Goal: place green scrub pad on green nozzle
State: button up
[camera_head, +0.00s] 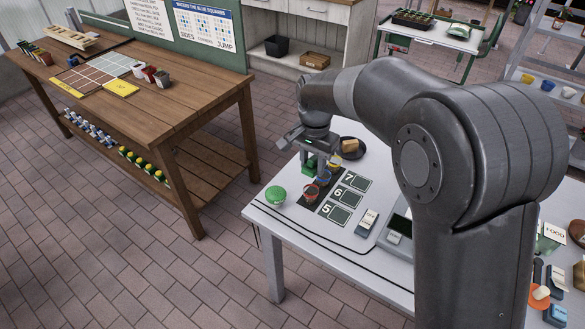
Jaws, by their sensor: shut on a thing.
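My gripper (313,155) is over the back part of the white table, pointing down, shut on a small green thing that looks like the green scrub pad (310,164). It is small and partly covered by the fingers. Near it is a dark strip (324,202) with a red-rimmed piece (311,191), a blue-rimmed piece (323,178) and a yellow piece (335,161). I cannot make out the green nozzle separately; the gripper may hide it. A round green-topped thing (275,194) stands apart near the table's left corner.
Number cards (341,214) marked 5, 6 and 7 lie right of the strip. A dark plate with a tan block (350,147) is behind. A small white device (367,221) stands on the right. My arm hides much of the table's right side. A wooden workbench (150,90) stands left.

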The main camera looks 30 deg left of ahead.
jog(key=shift+w+d+r, duration=0.2)
jog(key=shift+d+r, duration=0.15)
jog(key=shift+d, duration=0.15)
jog(key=shift+d+r+n, duration=0.15)
jog(key=shift+d+n, duration=0.05)
jog(key=shift+n, duration=0.1)
jog(key=shift+s+d+n+t, duration=0.1)
jog(key=shift+d+n+t, duration=0.1)
jog(key=shift+n+t, duration=0.3)
jog(key=n, duration=0.1)
jog(key=n+t+y, duration=0.1)
jog(key=shift+s+a+n, duration=0.1)
jog(key=shift+s+n, duration=0.3)
send_over(275, 191)
jog(key=f, duration=0.6)
jog(key=shift+s+d+f, duration=0.2)
jog(key=shift+s+f, duration=0.05)
jog(key=shift+f, duration=2.1)
